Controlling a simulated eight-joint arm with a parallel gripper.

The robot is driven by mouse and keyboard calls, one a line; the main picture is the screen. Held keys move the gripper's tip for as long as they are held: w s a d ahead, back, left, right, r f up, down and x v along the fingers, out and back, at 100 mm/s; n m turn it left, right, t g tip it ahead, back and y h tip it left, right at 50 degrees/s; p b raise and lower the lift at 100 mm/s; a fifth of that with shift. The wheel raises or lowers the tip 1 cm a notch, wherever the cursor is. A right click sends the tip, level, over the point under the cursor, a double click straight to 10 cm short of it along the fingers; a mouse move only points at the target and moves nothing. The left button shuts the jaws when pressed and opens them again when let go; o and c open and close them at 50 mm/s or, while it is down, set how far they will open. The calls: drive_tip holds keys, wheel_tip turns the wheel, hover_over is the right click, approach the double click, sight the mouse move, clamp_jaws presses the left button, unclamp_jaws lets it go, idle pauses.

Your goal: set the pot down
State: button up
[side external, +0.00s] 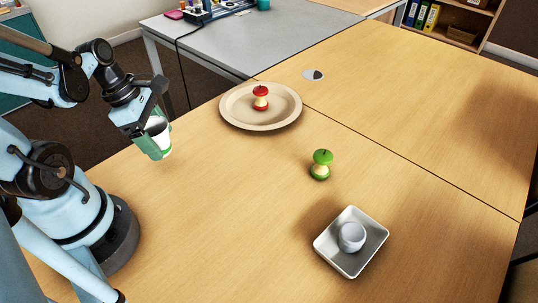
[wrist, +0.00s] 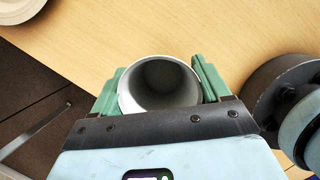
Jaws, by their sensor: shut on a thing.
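My gripper (side external: 155,138) is shut on a white pot (side external: 162,137), with one green finger on each side of it. In the wrist view the pot (wrist: 160,72) shows its open round mouth between the two fingers, and its inside looks empty. In the side view green shows at the pot's side, partly from the fingers, which hide much of it. The pot is close to the left edge of the wooden table (side external: 215,190). I cannot tell whether its base touches the table or is above it.
A round beige plate (side external: 236,115) holds a red apple core (side external: 260,98). A green apple core (side external: 320,165) stands on the table. A white square tray (side external: 325,243) at the front right holds a small white cup (side external: 352,237). Table between my gripper and the tray is clear.

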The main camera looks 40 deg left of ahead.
sight(161, 147)
drive_tip(key=shift+f, duration=1.75)
drive_tip(key=o, duration=1)
drive_tip(key=shift+f, duration=0.1)
